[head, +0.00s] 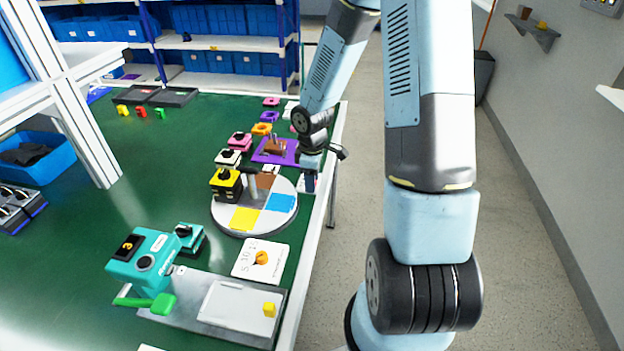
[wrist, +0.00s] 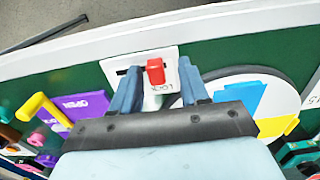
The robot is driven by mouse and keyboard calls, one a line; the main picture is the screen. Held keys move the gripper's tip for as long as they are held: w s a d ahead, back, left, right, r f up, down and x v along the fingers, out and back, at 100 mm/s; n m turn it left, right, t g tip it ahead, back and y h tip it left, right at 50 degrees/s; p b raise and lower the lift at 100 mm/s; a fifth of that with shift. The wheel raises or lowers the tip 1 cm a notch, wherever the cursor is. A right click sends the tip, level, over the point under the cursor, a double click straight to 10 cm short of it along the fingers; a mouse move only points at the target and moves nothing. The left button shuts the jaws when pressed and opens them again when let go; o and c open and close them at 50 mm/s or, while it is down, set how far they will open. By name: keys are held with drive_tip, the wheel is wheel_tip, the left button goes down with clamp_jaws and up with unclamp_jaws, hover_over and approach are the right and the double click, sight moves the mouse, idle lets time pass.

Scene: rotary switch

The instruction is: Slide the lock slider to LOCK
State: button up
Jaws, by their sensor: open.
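The lock slider shows in the wrist view as a red knob (wrist: 156,72) on a white plate (wrist: 113,65) with a dark slot and partly covered lettering below the knob. My gripper (wrist: 159,67) is open, with one blue finger on each side of the red knob. A gap shows between the knob and each finger; I cannot tell whether the fingertips touch the plate. In the head view my gripper (head: 310,182) is low at the right edge of the green table, and the slider is mostly hidden there.
A round white disc with coloured sectors (head: 240,217) stands just left of the gripper. A purple plate (head: 268,151) with a brown part lies behind it. A teal device (head: 150,262) with a green handle stands nearer. The table's right edge (head: 318,235) is close.

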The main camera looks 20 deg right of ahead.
drive_tip(key=shift+r, duration=0.15)
wheel_tip(320, 180, up, 13)
drive_tip(key=shift+r, duration=0.2)
idle(0.4)
idle(0.3)
drive_tip(key=s+r+m+t, duration=0.5)
drive_tip(key=s+r+m, duration=0.7)
drive_tip(key=s+r, duration=0.9)
drive_tip(key=shift+s+d+r+t, duration=0.3)
drive_tip(key=shift+s+d, duration=0.1)
drive_tip(key=shift+s, duration=0.15)
idle(1.7)
